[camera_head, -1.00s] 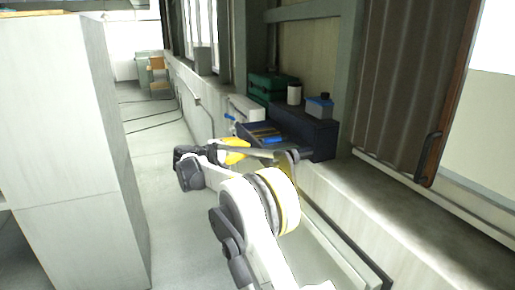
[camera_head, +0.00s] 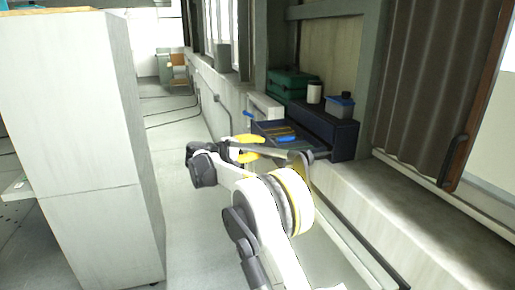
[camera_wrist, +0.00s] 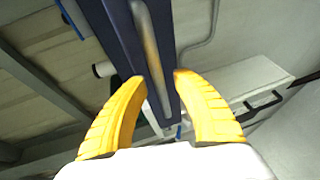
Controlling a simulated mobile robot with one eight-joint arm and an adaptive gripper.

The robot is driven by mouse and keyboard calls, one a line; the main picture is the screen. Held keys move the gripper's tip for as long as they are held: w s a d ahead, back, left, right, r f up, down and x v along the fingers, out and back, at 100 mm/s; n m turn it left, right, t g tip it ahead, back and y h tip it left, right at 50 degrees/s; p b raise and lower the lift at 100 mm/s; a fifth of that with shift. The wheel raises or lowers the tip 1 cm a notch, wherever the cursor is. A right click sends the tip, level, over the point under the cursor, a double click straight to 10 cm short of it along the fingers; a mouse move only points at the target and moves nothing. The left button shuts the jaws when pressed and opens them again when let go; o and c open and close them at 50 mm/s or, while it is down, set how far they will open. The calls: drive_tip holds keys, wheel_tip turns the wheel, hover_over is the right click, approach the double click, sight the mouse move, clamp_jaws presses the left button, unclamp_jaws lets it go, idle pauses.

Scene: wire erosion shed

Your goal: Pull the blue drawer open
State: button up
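The blue drawer (camera_head: 262,131) is part of a dark blue chest (camera_head: 335,137) on the ledge. It stands pulled out, with yellow and blue items visible inside. In the wrist view the drawer's dark blue front (camera_wrist: 122,38) carries a pale bar handle (camera_wrist: 148,45). My gripper (camera_head: 257,147) has yellow fingers and is open just in front of the drawer. In the wrist view my gripper (camera_wrist: 160,77) shows its fingertips on either side of the handle's line, with gaps; I cannot tell their depth relative to it. Nothing is held.
A green case (camera_head: 290,84), a white cylinder (camera_head: 314,93) and a blue-grey container (camera_head: 340,106) stand on or behind the chest. A tall pale cabinet (camera_head: 85,110) stands at left. The floor (camera_head: 190,170) between cabinet and ledge is mostly clear, with cables farther back.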

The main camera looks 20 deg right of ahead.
drive_tip(key=v, duration=1.2)
drive_tip(key=shift+s+d, duration=0.1)
drive_tip(key=s+d+f+m+g+y+b, duration=0.1)
drive_tip(key=s+d+f+y+b, duration=0.25)
drive_tip(key=s, duration=0.65)
drive_tip(key=s+d+f+y+b, duration=0.2)
drive_tip(key=s+d+y+b, duration=0.25)
drive_tip(key=s, duration=0.55)
drive_tip(key=s+a+f+m+y+b, duration=0.1)
drive_tip(key=s+a+f+y+b, duration=0.1)
drive_tip(key=s+f, duration=0.7)
drive_tip(key=s+a+f+m+t+y+b, duration=0.1)
drive_tip(key=s+f+y+b, duration=0.3)
drive_tip(key=s+f, duration=0.5)
drive_tip(key=s+a+m, duration=0.1)
drive_tip(key=s, duration=0.6)
drive_tip(key=shift+t+b, duration=0.3)
drive_tip(key=shift+b, duration=0.05)
